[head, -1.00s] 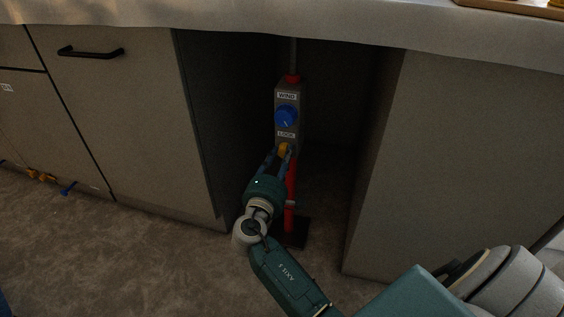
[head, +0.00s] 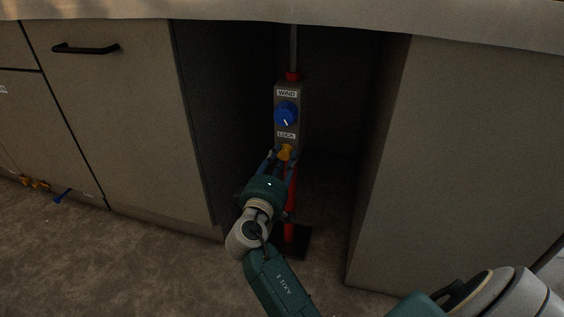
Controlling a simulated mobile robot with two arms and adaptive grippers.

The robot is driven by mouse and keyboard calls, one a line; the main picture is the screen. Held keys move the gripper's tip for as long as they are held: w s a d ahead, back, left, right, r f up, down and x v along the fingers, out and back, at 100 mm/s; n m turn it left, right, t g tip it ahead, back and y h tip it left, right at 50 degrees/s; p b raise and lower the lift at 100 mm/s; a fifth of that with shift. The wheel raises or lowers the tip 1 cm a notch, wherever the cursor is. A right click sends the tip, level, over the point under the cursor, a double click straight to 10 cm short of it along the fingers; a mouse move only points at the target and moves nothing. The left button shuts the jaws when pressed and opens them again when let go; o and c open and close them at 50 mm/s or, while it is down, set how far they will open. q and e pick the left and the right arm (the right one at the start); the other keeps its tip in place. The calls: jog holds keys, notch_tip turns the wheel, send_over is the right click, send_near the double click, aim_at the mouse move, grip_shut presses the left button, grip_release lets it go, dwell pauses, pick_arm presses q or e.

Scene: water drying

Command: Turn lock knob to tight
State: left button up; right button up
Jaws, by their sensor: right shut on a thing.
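The yellow lock knob (head: 285,152) sits under the "LOCK" label, low on a grey control box (head: 294,130) on a red post in the recess below the counter. My right gripper (head: 282,158) reaches up from below and is shut on the lock knob, its fingers at either side and hiding part of it. The knob's pointer is too small to read. The blue wind knob (head: 286,113) is above it, its white mark pointing down and slightly right. My left gripper is not in view.
Cabinet walls stand left (head: 195,130) and right (head: 380,150) of the recess. The counter edge (head: 300,30) overhangs it. The red post (head: 290,205) stands on a dark base plate (head: 296,240). Small yellow and blue items lie on the floor at far left.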

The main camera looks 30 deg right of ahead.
jog(key=shift+s+d+f, duration=0.15)
jog(key=shift+s+f, duration=0.05)
dwell(0.3)
jog(key=o, duration=1.2)
jog(key=shift+c, duration=0.2)
jog(key=shift+r, duration=0.1)
jog(key=shift+w, duration=0.1)
